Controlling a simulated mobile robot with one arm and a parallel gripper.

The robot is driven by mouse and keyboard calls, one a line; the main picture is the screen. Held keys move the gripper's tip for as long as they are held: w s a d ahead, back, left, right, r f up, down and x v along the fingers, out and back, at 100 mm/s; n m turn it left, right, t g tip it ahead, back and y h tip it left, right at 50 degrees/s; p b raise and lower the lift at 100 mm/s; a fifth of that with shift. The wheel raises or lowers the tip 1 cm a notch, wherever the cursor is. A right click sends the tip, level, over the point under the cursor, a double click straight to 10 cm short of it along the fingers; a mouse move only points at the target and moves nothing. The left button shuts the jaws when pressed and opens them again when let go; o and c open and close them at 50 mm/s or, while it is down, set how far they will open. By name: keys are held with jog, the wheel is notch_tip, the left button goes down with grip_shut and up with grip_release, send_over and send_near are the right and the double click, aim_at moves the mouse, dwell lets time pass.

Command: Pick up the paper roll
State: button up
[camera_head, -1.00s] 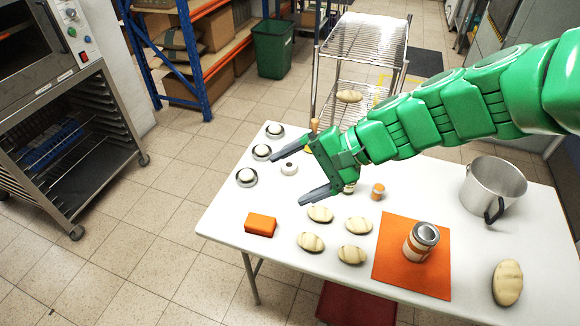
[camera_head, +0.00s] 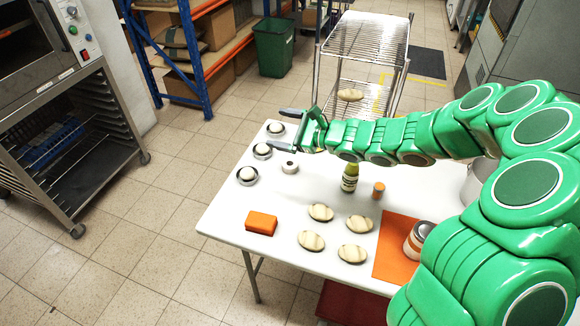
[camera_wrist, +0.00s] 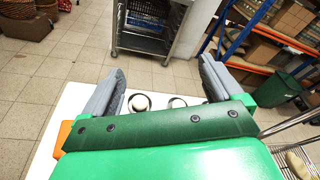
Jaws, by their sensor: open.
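The paper roll (camera_head: 290,167) appears to be the small white ring with a dark hole on the far left part of the white table (camera_head: 225,215). It lies just right of the round dishes. My gripper (camera_head: 280,129) is open and empty at the table's far edge, beyond the roll in the picture. In the wrist view my gripper (camera_wrist: 162,70) shows two grey fingers spread wide with nothing between them. I cannot make out the roll there; the green gripper body covers much of the table.
Several dark dishes with white balls (camera_head: 247,175) line the table's left edge. An orange block (camera_head: 261,223), oval pale pieces (camera_head: 320,212), a green bottle (camera_head: 350,178), a small orange-brown jar (camera_head: 379,190) and an orange mat (camera_head: 392,262) with a can stand nearer. A wire rack (camera_head: 365,40) stands behind.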

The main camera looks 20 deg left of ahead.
jog(key=w+d+f+m+t+h, duration=0.1)
jog(key=w+f+m, duration=0.2)
jog(key=f, duration=0.3)
jog(key=w+f+m+t+h, duration=0.1)
jog(key=w+f+m+t, duration=0.15)
jog(key=f, duration=0.35)
jog(key=m+h, duration=0.2)
jog(key=m, duration=0.2)
send_near(291, 164)
jog(key=a, duration=0.1)
jog(key=a+f, duration=0.1)
jog(key=shift+w+a+t, duration=0.3)
jog(key=shift+w+t, duration=0.05)
jog(key=shift+w+a+f, duration=0.15)
jog(key=shift+a+f, duration=0.05)
jog(key=shift+f, duration=0.15)
jog(key=shift+x, duration=1.2)
jog(key=x, duration=0.3)
jog(key=shift+f, duration=0.25)
jog(key=shift+w+a+f, duration=0.15)
jog(key=shift+w+a, duration=0.25)
jog(key=shift+a, duration=0.25)
jog(key=shift+c, duration=0.2)
jog(key=c, duration=1)
